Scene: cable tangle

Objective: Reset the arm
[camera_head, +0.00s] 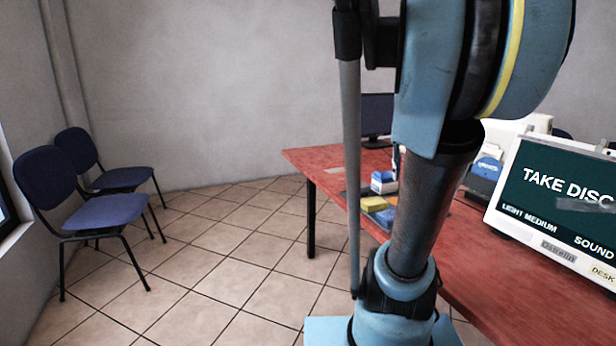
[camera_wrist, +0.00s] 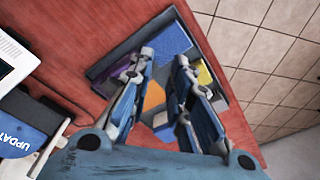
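My gripper (camera_wrist: 160,95) shows in the wrist view with its two blue fingers apart and a gap between them. I see nothing held between the fingertips. Beyond the fingers is a dark tray (camera_wrist: 103,72) on the red table, with a blue item (camera_wrist: 170,47), a yellow item (camera_wrist: 204,74) and an orange item (camera_wrist: 154,97) in it. The fingers hide part of the tray. In the head view my blue arm stands upright over the middle of the picture, and the gripper itself is not in that view.
The red table (camera_head: 500,275) runs to the right, with a screen reading "TAKE DISC" (camera_head: 560,195) and a dark monitor (camera_head: 377,113) on it. Yellow blocks (camera_head: 374,204) and a blue-white box (camera_head: 383,182) lie near its edge. Two blue chairs (camera_head: 105,212) stand left. Tiled floor between is clear.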

